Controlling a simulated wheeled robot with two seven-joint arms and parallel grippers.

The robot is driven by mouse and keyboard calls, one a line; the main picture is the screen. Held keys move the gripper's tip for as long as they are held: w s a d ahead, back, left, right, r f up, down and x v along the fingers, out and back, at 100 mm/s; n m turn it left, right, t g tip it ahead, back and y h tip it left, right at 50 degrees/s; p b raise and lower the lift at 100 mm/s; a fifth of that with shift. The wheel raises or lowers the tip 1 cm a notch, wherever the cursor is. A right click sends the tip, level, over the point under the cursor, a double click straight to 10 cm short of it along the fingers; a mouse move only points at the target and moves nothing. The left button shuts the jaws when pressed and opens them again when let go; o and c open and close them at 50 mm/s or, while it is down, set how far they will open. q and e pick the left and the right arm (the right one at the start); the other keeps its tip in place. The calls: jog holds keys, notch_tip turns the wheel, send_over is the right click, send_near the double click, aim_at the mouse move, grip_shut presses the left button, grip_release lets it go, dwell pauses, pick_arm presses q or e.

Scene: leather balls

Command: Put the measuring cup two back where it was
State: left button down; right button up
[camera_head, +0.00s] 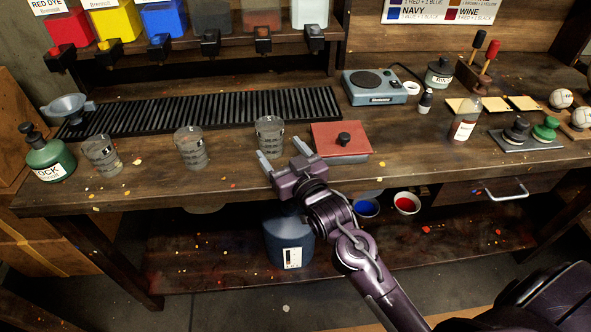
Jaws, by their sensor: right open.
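Three clear grey measuring cups with dark markings stand upright in a spread row on the wooden bench. The middle one (191,148) appears to be measuring cup two, though its mark is small. The left cup (101,156) stands near the green bottle, and the right cup (269,132) stands by the black slatted rack. My right gripper (281,152) is open and empty, just in front of the right cup. I cannot tell whether a finger touches that cup. My left gripper is not in view.
A red lidded box (341,141) sits close to the right of my right gripper. The black slatted rack (215,108) runs behind the cups under the dye dispensers. A green bottle (49,158) stands at the far left. The bench in front of the middle cup is clear.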

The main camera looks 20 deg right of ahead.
jog(key=s+d, duration=0.1)
jog(key=s, duration=0.7)
jog(key=shift+b, duration=0.35)
jog(key=shift+f, duration=0.15)
